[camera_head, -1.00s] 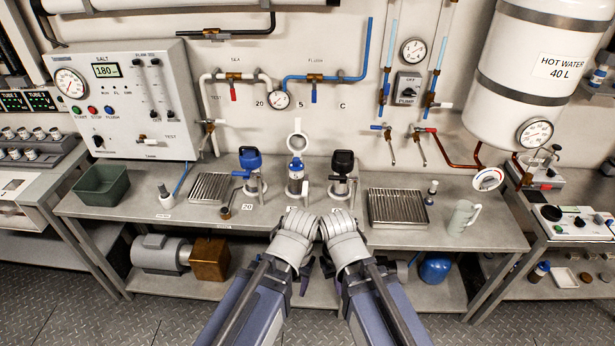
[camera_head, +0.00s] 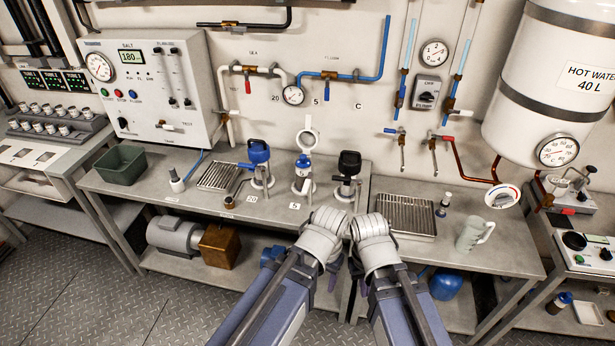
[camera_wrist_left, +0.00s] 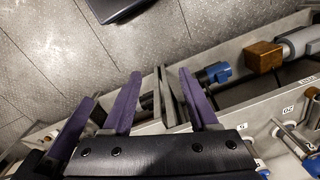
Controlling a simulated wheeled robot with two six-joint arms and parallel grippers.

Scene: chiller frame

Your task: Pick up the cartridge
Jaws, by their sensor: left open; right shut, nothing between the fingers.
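The unit that looks like the cartridge is a small white and blue cylinder (camera_head: 303,171) standing upright at the station marked 5, below a raised pale ring. I cannot tell for certain that it is the cartridge. My left gripper (camera_head: 322,236) and my right gripper (camera_head: 372,242) are side by side in front of the bench, apart from the cylinder; their fingertips are mostly hidden by the wrists in the head view. In the left wrist view my left gripper (camera_wrist_left: 160,76) has its purple fingers spread with nothing between them.
A blue-topped housing (camera_head: 259,155) and a black-topped housing (camera_head: 348,170) flank the cylinder. Two ribbed drain trays (camera_head: 405,228), a green bin (camera_head: 121,166) and a pale jug (camera_head: 472,236) stand on the bench. A motor (camera_head: 174,236) and a brown box (camera_head: 220,246) sit on the lower shelf.

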